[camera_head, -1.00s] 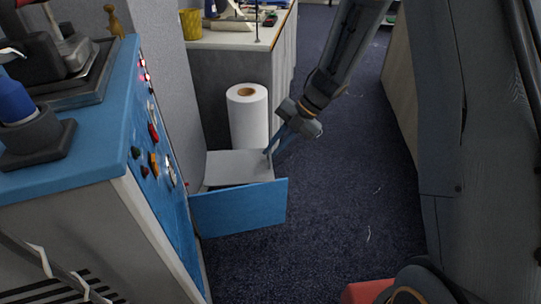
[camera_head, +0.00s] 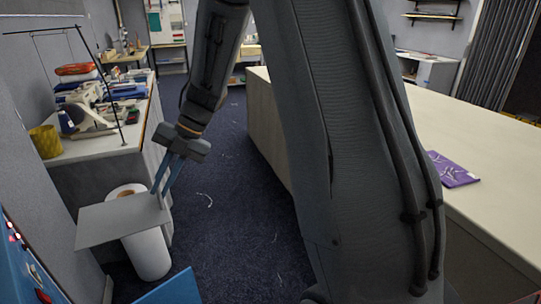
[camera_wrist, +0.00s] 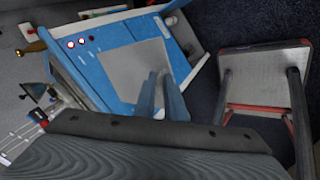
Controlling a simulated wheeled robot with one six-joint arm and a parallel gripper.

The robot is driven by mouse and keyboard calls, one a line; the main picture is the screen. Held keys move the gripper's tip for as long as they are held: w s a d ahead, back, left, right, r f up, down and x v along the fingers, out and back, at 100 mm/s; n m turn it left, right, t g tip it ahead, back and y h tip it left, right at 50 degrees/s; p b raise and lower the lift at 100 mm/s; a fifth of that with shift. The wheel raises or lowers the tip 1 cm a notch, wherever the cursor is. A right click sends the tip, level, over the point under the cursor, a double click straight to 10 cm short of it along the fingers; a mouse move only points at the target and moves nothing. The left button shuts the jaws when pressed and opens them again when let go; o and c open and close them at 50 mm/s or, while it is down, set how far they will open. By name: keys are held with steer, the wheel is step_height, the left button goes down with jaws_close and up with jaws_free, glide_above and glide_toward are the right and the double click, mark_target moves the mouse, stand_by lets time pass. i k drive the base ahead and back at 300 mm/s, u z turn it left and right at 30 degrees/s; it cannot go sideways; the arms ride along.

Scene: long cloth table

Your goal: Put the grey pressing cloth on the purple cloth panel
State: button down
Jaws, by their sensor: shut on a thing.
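The grey pressing cloth (camera_head: 108,222) is a flat, stiff-looking sheet. My gripper (camera_head: 160,188) is shut on its right edge and holds it in the air, in front of a white paper roll. In the wrist view the cloth (camera_wrist: 130,70) spreads out beyond the fingertips (camera_wrist: 160,82), over the blue drawer area. The purple cloth panel (camera_head: 453,169) lies flat on the long pale table (camera_head: 420,125) at the right, with light marks on it. My gripper is well to the left of the panel, and my arm stands between them in the head view.
A blue-fronted drawer (camera_head: 178,290) stands open at the lower left. The white paper roll (camera_head: 148,252) stands on the floor by a cluttered counter (camera_head: 100,148). A stool (camera_wrist: 262,75) shows in the wrist view. The dark carpet aisle (camera_head: 235,210) is mostly free.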

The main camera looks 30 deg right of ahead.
mark_target(441, 167)
steer(key=z, duration=1.1)
steer(key=i, duration=0.9)
steer(key=z, duration=2.3)
steer(key=i, duration=0.5)
